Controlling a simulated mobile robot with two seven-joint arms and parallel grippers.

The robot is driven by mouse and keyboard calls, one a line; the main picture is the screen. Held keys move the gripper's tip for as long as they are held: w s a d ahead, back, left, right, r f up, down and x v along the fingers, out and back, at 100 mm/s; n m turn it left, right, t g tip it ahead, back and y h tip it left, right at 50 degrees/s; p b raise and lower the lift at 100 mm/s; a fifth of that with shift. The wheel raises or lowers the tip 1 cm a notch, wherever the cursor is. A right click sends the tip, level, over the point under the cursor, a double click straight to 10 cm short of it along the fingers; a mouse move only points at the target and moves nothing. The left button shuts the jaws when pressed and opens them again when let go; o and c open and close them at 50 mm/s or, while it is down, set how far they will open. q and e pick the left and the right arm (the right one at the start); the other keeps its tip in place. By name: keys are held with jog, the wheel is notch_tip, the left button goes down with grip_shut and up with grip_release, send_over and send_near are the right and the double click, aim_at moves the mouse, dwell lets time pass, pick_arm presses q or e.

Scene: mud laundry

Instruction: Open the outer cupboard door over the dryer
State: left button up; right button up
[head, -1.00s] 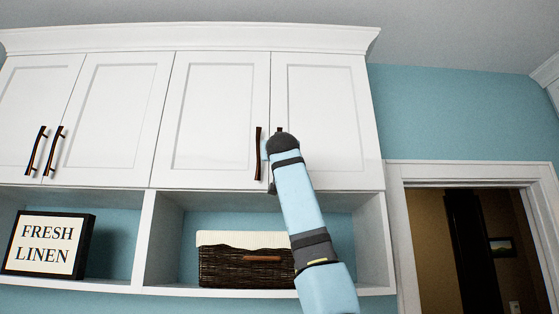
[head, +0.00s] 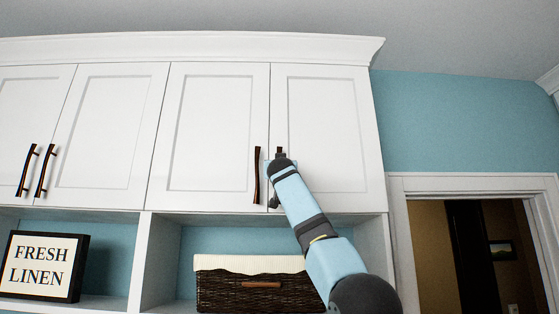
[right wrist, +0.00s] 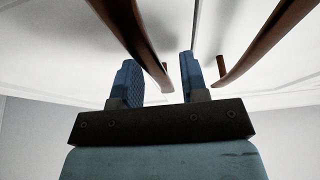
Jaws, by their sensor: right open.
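The white outer cupboard door (head: 335,140) is shut, at the right end of the upper cabinet in the head view. Its dark bronze handle (head: 280,151) is mostly hidden behind my right gripper (head: 278,166), with only the top showing. In the right wrist view, my right gripper (right wrist: 160,85) is open, with two blue fingers apart. A handle (right wrist: 140,40) runs down into the gap between them in that picture; contact cannot be told. A second handle (right wrist: 265,40) lies outside the fingers, to the right. My left gripper is not in view.
The neighbouring door (head: 212,135) is shut; its handle (head: 257,175) stands close left of my right gripper. Below are open shelves with a wicker basket (head: 255,292) and a FRESH LINEN sign (head: 42,265). A doorway (head: 470,255) is at right.

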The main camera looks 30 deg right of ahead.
jog(key=shift+w+d, duration=0.25)
jog(key=shift+w, duration=0.05)
jog(key=shift+a, duration=0.1)
grip_shut()
jog(key=s+a+n+t+y+b, duration=0.3)
jog(key=s+n+y+b, duration=0.4)
jog(key=s+y+b, duration=0.85)
jog(key=s+d+n+g+y+p, duration=0.1)
jog(key=s+d, duration=0.6)
jog(key=s, duration=0.8)
jog(key=s+d+n+g+y+p, duration=0.1)
jog(key=s+d+n+y, duration=0.4)
jog(key=s, duration=0.9)
jog(key=d+g+y, duration=0.1)
jog(key=d+y, duration=0.1)
jog(key=y, duration=0.1)
jog(key=shift+s+d+g, duration=0.2)
jog(key=shift+s+g, duration=0.15)
jog(key=shift+g, duration=0.05)
